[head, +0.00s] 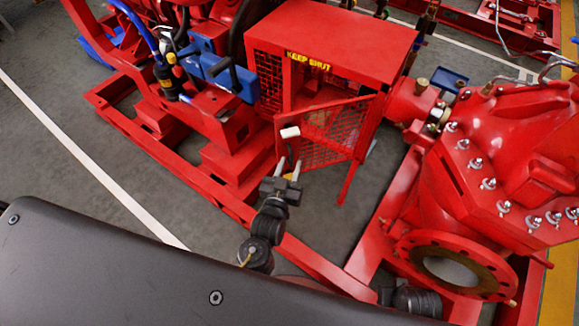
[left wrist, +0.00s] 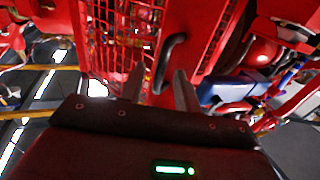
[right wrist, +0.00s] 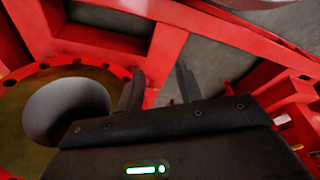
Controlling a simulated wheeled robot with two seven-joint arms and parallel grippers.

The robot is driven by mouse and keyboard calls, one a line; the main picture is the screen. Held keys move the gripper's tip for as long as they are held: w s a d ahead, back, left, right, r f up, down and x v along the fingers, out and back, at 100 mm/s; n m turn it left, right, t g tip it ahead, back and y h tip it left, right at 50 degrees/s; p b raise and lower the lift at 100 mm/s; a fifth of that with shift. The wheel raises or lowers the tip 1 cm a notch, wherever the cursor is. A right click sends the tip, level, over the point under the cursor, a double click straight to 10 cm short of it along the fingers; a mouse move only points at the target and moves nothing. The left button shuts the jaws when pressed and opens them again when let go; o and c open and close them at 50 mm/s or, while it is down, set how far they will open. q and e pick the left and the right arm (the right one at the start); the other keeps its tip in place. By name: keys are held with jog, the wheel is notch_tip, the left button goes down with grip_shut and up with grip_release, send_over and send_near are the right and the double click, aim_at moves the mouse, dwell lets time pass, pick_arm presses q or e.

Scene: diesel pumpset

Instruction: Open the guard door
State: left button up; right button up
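The guard door (head: 328,137) is a red mesh panel on the red guard housing labelled KEEP SHUT. It stands ajar, its left edge swung out toward me and a gap showing above it. My left gripper (head: 289,170) is just in front of the door's left edge, below a small white block (head: 290,132). In the left wrist view, a dark curved handle (left wrist: 171,58) on the door reaches between the open fingers (left wrist: 159,75); I see no clear contact. My right gripper (right wrist: 160,80) is open and empty over the red base frame; in the head view its fingers are hidden.
A red pump casing (head: 500,160) with a round flange (head: 458,266) stands right of the door. The engine side with blue parts (head: 222,72) is at the left. The red base rails (head: 315,262) run in front. Bare grey floor (head: 60,150) lies at the left.

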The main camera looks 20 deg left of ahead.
pick_arm(q)
jog(key=s, duration=1)
jog(key=shift+s, duration=0.4)
pick_arm(e)
jog(key=shift+s+f, duration=0.1)
jog(key=shift+f, duration=0.55)
